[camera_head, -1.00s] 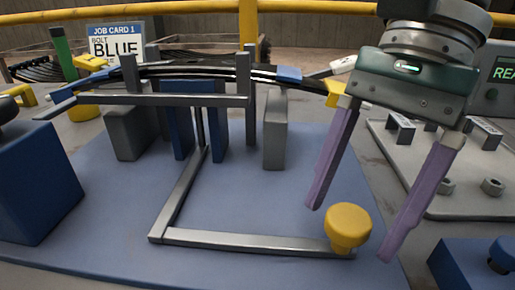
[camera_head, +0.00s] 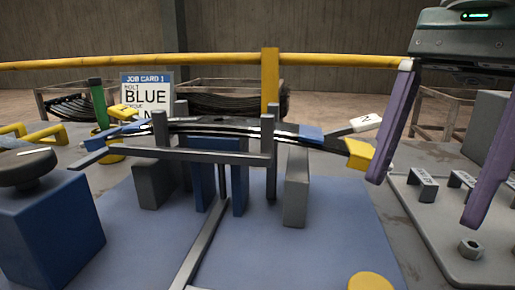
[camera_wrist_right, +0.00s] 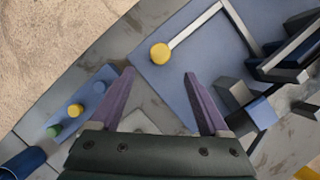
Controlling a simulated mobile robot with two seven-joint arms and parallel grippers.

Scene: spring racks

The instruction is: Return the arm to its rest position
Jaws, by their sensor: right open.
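My right gripper (camera_head: 428,168) is at the right of the head view, raised above the bench, with its two purple fingers wide apart and nothing between them. It also shows in the right wrist view (camera_wrist_right: 160,88), open and empty over the bench. A yellow round knob (camera_head: 371,282) on a grey bar is at the bottom edge of the head view, partly cut off. In the right wrist view the knob (camera_wrist_right: 160,53) lies beyond the fingertips, apart from them. My left gripper is not in view.
A leaf spring stack (camera_head: 235,126) rests across grey and blue blocks on a blue mat (camera_head: 330,250). A grey plate (camera_head: 425,235) with brackets and a nut is at right. A blue block (camera_head: 50,235) stands left. A job card (camera_head: 146,95) reads BLUE. A yellow rail (camera_head: 200,60) runs behind.

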